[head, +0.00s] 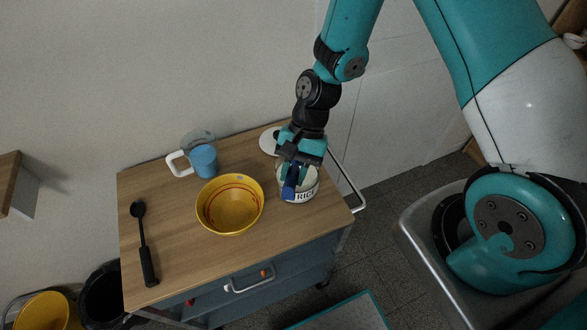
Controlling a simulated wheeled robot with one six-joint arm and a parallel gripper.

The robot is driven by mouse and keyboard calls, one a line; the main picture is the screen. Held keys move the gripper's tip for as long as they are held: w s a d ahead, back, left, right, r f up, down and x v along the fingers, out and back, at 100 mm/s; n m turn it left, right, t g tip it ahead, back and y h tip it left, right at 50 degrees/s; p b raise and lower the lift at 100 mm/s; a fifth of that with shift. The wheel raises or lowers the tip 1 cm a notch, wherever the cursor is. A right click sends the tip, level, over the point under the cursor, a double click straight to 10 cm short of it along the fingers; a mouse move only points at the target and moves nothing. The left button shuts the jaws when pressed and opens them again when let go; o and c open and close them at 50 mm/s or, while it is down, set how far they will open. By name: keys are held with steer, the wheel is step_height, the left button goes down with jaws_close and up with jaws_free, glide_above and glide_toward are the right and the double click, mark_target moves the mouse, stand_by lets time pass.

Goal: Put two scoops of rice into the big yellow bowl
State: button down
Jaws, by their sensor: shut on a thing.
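A big yellow bowl (229,219) with thin red rings inside stands on the wooden cart top. Its inside looks empty apart from a small bluish speck at the far rim. A white container labelled RICE (307,196) stands to the right of the bowl. My gripper (291,184) points down at this container, shut on a blue object (290,190), likely a scoop handle. The lower part of the blue object and the rice level are hidden by my gripper and the container wall.
A blue cup with a white handle (203,160) stands behind the bowl. A black ladle (143,245) lies at the left. A white round lid (270,140) lies behind the rice container. The wooden cart top (184,262) is clear in front of the bowl.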

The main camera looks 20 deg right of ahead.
steer(key=shift+s+a+t+h, duration=0.45)
steer(key=shift+s+t+h, duration=0.25)
steer(key=shift+t, duration=0.2)
steer(key=shift+s+a+r+t+h, duration=0.1)
steer(key=shift+s+r+t+h, duration=0.1)
steer(key=shift+r+t+h, duration=0.65)
steer(key=shift+f+y, duration=0.25)
